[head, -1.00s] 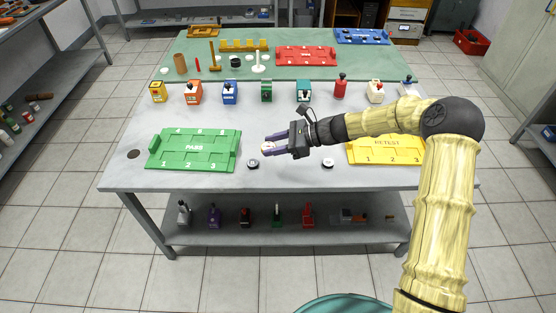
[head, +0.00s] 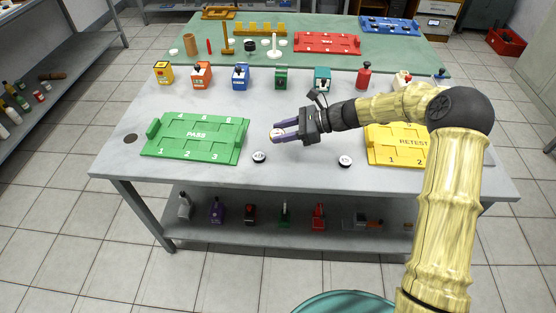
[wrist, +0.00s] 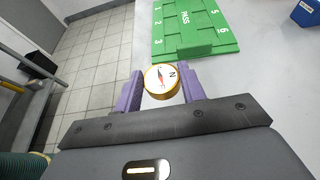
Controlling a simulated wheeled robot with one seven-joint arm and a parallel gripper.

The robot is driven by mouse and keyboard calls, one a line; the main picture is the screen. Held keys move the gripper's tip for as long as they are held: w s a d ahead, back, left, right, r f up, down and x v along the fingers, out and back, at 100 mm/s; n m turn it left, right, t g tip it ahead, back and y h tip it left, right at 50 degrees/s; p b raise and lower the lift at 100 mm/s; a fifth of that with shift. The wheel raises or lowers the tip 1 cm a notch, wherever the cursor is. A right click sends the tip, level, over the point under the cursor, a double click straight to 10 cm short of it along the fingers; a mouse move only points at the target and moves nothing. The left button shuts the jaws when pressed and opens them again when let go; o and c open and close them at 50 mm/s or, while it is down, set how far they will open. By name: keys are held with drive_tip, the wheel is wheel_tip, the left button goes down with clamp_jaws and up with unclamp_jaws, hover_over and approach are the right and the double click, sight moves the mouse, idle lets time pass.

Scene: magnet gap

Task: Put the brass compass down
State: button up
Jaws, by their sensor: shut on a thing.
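The brass compass (wrist: 161,81) has a gold rim and a white dial with a red needle and an N. My gripper (wrist: 160,88) is shut on it, one purple finger on each side, dial facing the wrist camera. In the head view my gripper (head: 277,134) points left, with the compass (head: 275,135) small at the fingertips. It appears above the grey table (head: 300,185), to the right of the green PASS tray (head: 196,136). The height of the compass above the table is hard to tell.
Two small round pieces lie on the table, one near the green tray (head: 259,156) and one farther right (head: 345,161). The yellow RETEST tray (head: 385,155) is partly behind my arm. Several coloured blocks stand in a row behind.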

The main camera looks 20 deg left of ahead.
drive_tip(key=shift+s+d+f, duration=0.1)
hover_over(285, 160)
wheel_tip(285, 160, down, 5)
drive_tip(key=shift+f+b, duration=0.15)
drive_tip(key=shift+b, duration=0.15)
drive_tip(key=shift+s+f, duration=0.1)
drive_tip(key=shift+f, duration=0.2)
drive_tip(key=shift+a, duration=0.2)
drive_tip(key=shift+f, duration=0.15)
drive_tip(key=shift+d+f, duration=0.1)
drive_tip(key=shift+f, duration=1.65)
drive_tip(key=o, duration=1)
